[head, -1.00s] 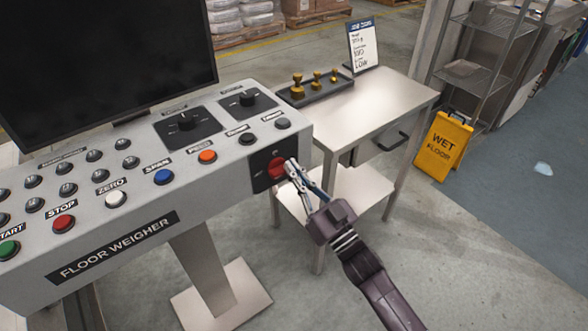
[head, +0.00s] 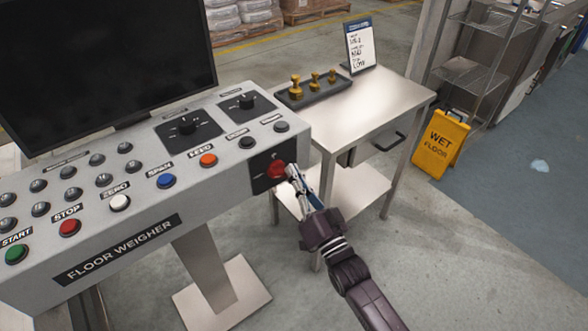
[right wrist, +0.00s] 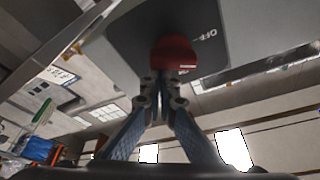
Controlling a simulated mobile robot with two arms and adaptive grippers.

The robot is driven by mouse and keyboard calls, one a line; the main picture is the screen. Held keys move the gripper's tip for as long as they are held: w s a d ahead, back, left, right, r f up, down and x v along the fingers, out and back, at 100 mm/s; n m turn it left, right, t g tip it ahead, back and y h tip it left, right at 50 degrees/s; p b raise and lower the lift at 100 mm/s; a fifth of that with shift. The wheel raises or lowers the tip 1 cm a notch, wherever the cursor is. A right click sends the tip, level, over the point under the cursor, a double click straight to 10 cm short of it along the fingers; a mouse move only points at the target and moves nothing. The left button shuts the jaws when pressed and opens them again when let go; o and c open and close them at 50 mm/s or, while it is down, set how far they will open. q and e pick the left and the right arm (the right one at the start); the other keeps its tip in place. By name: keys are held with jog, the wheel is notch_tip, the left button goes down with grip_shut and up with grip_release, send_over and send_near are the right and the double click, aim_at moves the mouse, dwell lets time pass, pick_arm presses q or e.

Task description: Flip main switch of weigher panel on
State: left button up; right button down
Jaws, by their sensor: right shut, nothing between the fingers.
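The weigher panel (head: 150,225) is a grey console labelled FLOOR WEIGHER. Its main switch (head: 276,168) is a red knob on a black plate (head: 262,184) at the right end of the front face. The red switch also shows in the right wrist view (right wrist: 174,54), with the word OFF on the plate beside it. My right gripper (head: 292,172) is shut and empty, its fingertips at the knob's right side. In the right wrist view the fingertips (right wrist: 160,80) overlap the knob's lower edge; contact is hard to tell. My left gripper is not in view.
Buttons and two black dials (head: 187,125) cover the panel top, below a dark screen (head: 105,65). A steel table (head: 385,95) with a tray of brass weights (head: 312,92) stands behind. A yellow wet-floor sign (head: 440,138) stands at right. Floor at lower right is clear.

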jog(key=m+h+p, duration=0.1)
jog(key=m, duration=0.1)
jog(key=m+h+p, duration=0.1)
jog(key=m, duration=0.2)
jog(key=f+m+h+p, duration=0.1)
jog(key=m, duration=0.2)
jog(key=shift+p, duration=0.3)
jog(key=m, duration=0.1)
jog(key=m+g+p, duration=0.1)
jog(key=m, duration=0.1)
jog(key=f+m+h+p, duration=0.1)
jog(key=shift+s+a+m+g, duration=0.15)
jog(key=shift+a+m+g, duration=0.15)
jog(key=shift+g, duration=0.1)
jog(key=shift+f, duration=0.1)
jog(key=shift+d, duration=0.1)
